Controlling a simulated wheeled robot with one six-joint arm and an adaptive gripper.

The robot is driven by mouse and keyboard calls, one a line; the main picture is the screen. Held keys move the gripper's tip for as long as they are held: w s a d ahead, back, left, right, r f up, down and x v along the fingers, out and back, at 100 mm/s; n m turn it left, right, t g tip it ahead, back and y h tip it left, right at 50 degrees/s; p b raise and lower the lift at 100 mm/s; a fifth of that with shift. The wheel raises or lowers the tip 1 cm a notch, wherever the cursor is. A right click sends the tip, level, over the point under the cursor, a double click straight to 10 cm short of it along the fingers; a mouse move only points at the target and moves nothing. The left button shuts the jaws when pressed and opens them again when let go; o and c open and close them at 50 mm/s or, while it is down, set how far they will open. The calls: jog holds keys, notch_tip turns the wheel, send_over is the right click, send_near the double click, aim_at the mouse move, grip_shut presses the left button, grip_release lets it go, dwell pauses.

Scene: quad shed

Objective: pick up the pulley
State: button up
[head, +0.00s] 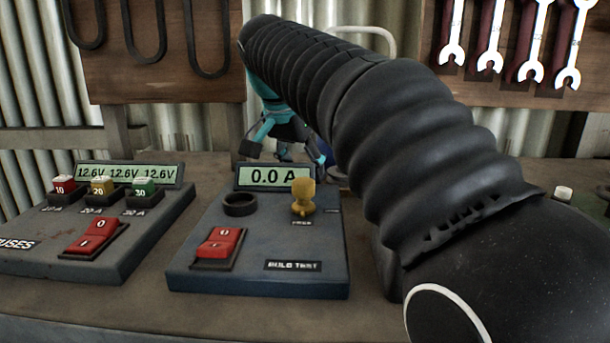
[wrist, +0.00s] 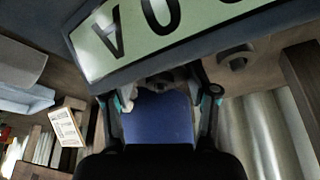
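My gripper (head: 285,156) is just behind the raised display of the bulb test panel in the head view. Its teal and black fingers are spread apart. In the wrist view the fingers of my gripper (wrist: 160,85) stand at both sides of a blue surface (wrist: 158,118), with a small greyish shape beyond it that is too dark to name. I cannot make out the pulley for sure. A small dark rounded piece (wrist: 236,58) lies on the bench close behind the display, to the right of the fingers in the wrist view; I cannot tell if it is the pulley.
The bulb test panel (head: 260,245) has a black ring socket (head: 240,204), a yellow bulb (head: 303,196) and a red switch (head: 218,243). A fuse panel (head: 105,225) stands to its left. Wrenches (head: 533,45) hang at the upper right. My arm covers much of the bench's right side.

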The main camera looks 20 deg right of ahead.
jog(key=c, duration=0.6)
jog(key=shift+r, duration=0.1)
jog(key=shift+r, duration=3)
jog(key=s+a, duration=0.8)
jog(key=a, duration=0.1)
jog(key=s+a+r+b, duration=0.1)
jog(key=s+a, duration=0.3)
jog(key=shift+a, duration=0.3)
